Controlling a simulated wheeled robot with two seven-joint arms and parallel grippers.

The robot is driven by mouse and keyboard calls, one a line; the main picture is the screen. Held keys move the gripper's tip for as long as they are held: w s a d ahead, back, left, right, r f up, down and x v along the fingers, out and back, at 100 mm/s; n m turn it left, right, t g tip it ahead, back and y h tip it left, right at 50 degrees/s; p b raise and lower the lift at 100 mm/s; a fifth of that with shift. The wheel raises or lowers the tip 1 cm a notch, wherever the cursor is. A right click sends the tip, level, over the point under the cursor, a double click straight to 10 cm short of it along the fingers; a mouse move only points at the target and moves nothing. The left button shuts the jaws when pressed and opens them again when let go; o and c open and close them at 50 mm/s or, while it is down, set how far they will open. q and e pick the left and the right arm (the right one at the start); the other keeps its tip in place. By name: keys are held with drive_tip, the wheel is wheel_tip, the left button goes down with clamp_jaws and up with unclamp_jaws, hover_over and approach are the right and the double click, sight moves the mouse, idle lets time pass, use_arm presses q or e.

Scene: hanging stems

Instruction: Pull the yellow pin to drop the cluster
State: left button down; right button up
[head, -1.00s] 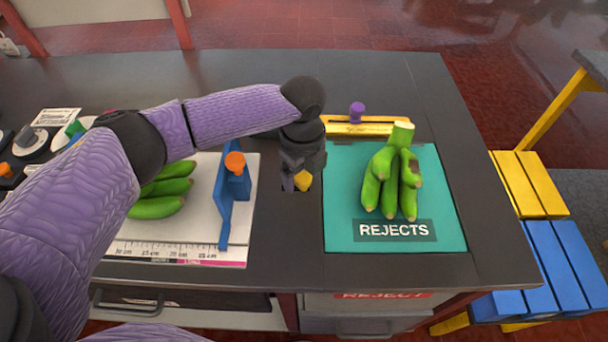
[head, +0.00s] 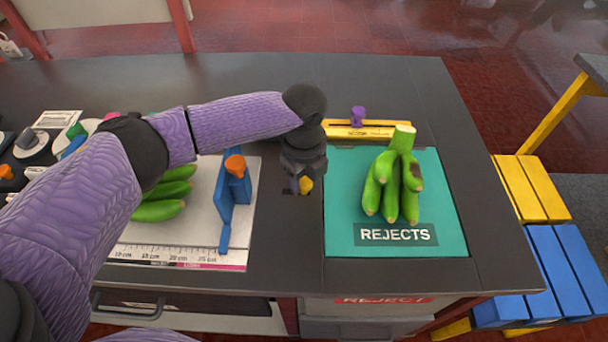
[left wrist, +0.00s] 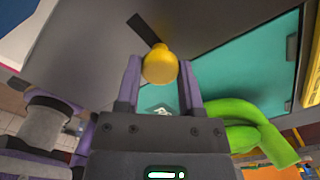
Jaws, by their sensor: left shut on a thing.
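The yellow pin (head: 306,185) shows as a rounded yellow knob below my left gripper (head: 300,183), by a dark slot in the counter. In the left wrist view the pin (left wrist: 160,63) is between the two purple fingers of my left gripper (left wrist: 161,75), which is shut on it. Whether its lower end is still in the slot is hidden. The green banana cluster (head: 393,180), with a thick pale cut stem on top, is at the teal REJECTS panel (head: 440,215), right of the gripper. My right gripper is not in view.
A yellow bar with a purple knob (head: 358,115) lies behind the teal panel. Left of the gripper, a blue slider with an orange knob (head: 235,164) stands on a white ruled board (head: 190,240) with more green bananas. The back of the counter is clear.

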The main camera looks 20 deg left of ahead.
use_arm(q)
drive_tip(key=shift+a, duration=0.1)
drive_tip(key=shift+s+a+r+p, duration=0.2)
drive_tip(key=shift+a+p, duration=0.1)
drive_tip(key=shift+p, duration=0.2)
drive_tip(key=shift+s+a+p, duration=0.15)
drive_tip(key=shift+a+p, duration=0.35)
drive_tip(key=shift+a, duration=0.1)
drive_tip(key=shift+s+a+p, duration=0.15)
drive_tip(key=shift+a+p, duration=0.3)
drive_tip(key=shift+a, duration=0.1)
drive_tip(key=shift+f, duration=0.2)
drive_tip(key=shift+c, duration=1.1)
unclamp_jaws()
drive_tip(key=shift+a, duration=0.2)
wheel_tip(320, 180, up, 10)
drive_tip(key=p, duration=0.3)
